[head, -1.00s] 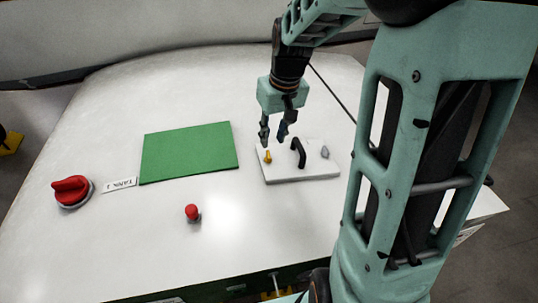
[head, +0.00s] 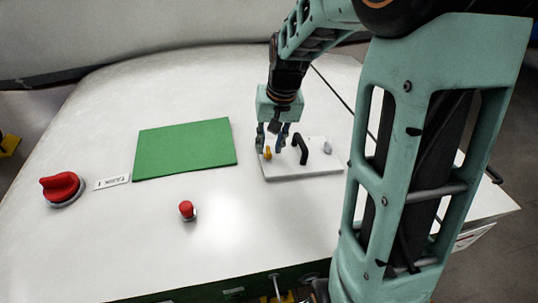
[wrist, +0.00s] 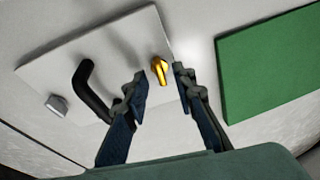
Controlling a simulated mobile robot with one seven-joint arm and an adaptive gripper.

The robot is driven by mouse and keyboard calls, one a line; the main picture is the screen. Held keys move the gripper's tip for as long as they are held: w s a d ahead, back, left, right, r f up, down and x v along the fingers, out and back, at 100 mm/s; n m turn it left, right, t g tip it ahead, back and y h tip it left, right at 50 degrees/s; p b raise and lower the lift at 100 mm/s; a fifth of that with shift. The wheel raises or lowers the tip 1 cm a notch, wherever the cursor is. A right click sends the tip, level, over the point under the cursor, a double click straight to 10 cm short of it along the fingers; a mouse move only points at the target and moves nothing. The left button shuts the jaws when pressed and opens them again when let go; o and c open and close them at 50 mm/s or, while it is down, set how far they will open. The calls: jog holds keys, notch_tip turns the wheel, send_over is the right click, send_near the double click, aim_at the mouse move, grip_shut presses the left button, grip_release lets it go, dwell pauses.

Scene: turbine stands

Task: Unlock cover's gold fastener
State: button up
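The white cover (head: 300,172) is a flat square plate on the white surface. It bears a gold fastener (head: 267,153) near its left edge, a black handle (head: 301,150) in the middle and a grey fastener (head: 327,147) at the right. My gripper (head: 269,150) is low over the cover's left part, pointing down. In the wrist view its fingers (wrist: 159,84) are apart, with the gold fastener (wrist: 159,70) lying in line with the gap between them, just beyond the tips. Whether a finger touches it I cannot tell.
A green mat (head: 185,149) lies left of the cover. A red knob (head: 61,187) with a label (head: 111,182) beside it and a red button (head: 187,210) are further left and nearer. The surface between them is clear. The black handle stands close to one finger.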

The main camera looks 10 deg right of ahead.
jog(key=shift+w+f+b, duration=0.15)
jog(key=shift+f+b, duration=0.15)
jog(key=shift+f, duration=0.6)
jog(key=shift+c, duration=0.4)
grip_shut()
jog(key=shift+o, duration=1.6)
grip_release()
jog(key=shift+r, duration=0.15)
